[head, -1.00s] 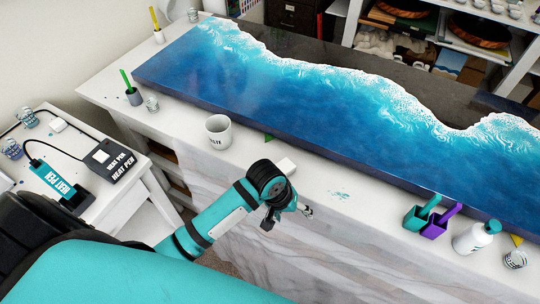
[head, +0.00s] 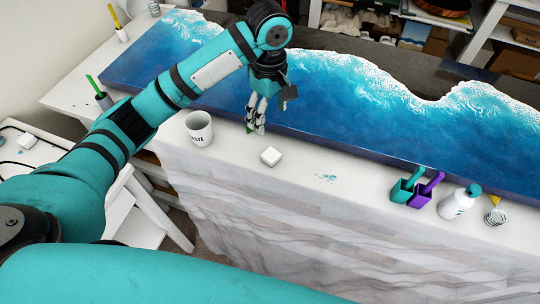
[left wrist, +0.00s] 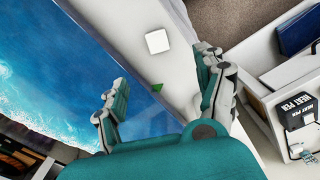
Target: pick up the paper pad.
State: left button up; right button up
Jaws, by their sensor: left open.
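The paper pad (head: 270,156) is a small white square block lying flat on the white table's front strip, right of the white cup. It also shows in the left wrist view (left wrist: 158,41), near the top middle, beyond the fingers. My left gripper (head: 256,129) points down, behind and slightly left of the pad, near the front edge of the blue resin slab. In the left wrist view its two fingers (left wrist: 163,70) are spread wide with nothing held between them. My right gripper is not in view.
A white cup (head: 199,128) stands left of the pad. Teal and purple scoops (head: 415,188) and a white bottle (head: 457,204) stand to the right. The strip right of the pad is mostly clear.

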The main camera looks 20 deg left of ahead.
pick_arm(q)
jog(key=p, duration=0.2)
send_over(271, 154)
jog(key=f, duration=1.1)
jog(key=shift+s+f, duration=0.2)
jog(key=shift+f, duration=0.05)
notch_tip(271, 154, down, 4)
jog(key=shift+w+f+p, duration=0.1)
jog(key=shift+w+p, duration=0.05)
jog(key=shift+p, duration=0.4)
jog(key=shift+f, duration=0.55)
jog(key=c, duration=0.9)
jog(key=shift+r, duration=0.1)
